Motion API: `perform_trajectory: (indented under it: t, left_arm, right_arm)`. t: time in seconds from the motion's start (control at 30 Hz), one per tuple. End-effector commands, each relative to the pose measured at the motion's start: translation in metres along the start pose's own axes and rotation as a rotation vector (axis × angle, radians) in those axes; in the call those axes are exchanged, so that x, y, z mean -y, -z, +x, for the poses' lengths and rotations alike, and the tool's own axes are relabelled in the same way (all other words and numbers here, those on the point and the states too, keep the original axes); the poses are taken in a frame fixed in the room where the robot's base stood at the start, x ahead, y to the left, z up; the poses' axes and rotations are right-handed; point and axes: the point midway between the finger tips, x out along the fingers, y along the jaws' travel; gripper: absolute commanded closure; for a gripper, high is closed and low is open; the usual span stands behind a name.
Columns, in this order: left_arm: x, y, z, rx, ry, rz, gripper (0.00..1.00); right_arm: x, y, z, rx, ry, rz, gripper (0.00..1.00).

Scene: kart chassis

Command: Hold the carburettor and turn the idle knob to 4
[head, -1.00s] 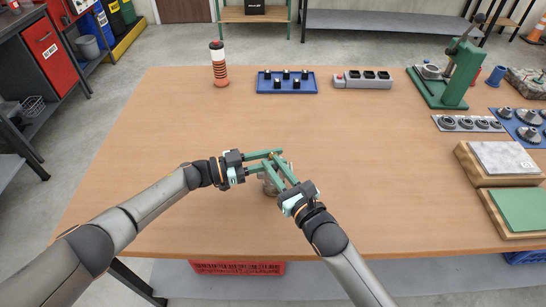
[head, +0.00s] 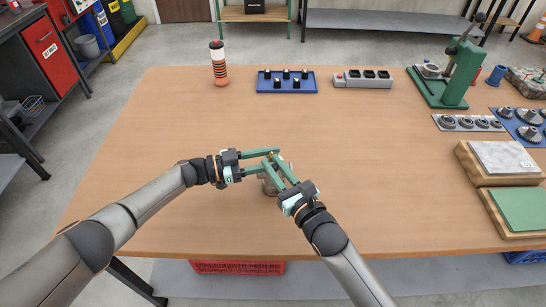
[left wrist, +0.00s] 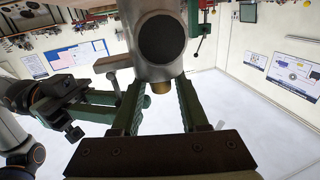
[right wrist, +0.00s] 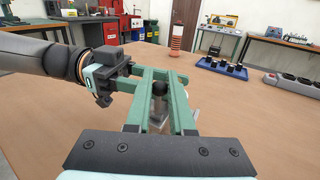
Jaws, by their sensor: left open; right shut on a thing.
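The carburettor (head: 269,187) is a small grey metal body near the table's front middle, largely hidden by my fingers. My right gripper (right wrist: 161,82) is shut on it; a black round part (right wrist: 160,88) shows between its fingers. In the left wrist view the carburettor (left wrist: 158,38) has a dark round opening, with a small brass piece (left wrist: 160,87) below it. My left gripper (head: 271,160) is open, its fingers on either side of the brass piece with gaps. I cannot read any knob number or see a pointer.
A blue tray with black knobs (head: 287,91), a grey block with black sockets (head: 362,85) and a striped bottle (head: 219,75) stand at the back. A green press (head: 459,75), gear trays and wooden-edged pads (head: 515,195) fill the right. The table's left is clear.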

Motion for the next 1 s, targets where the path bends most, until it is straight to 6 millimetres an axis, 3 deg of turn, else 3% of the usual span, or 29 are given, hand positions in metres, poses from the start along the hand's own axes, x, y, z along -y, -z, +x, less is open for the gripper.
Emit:
perform_trajectory:
  t: [0.5,0.7,1.0]
  left_arm:
    - [0.0,-0.001,-0.098,0.003,0.002,-0.002,0.56]
    - [0.0,0.0,-0.113,0.001,0.0,-0.001,0.56]
    - [-0.001,-0.001,-0.113,0.001,0.0,-0.001,0.56]
  right_arm:
    - [0.0,0.0,0.0,-0.001,0.0,0.0,1.0]
    - [0.0,0.0,0.0,-0.001,0.0,0.0,1.0]
    - [0.0,0.0,0.0,-0.001,0.0,0.0,1.0]
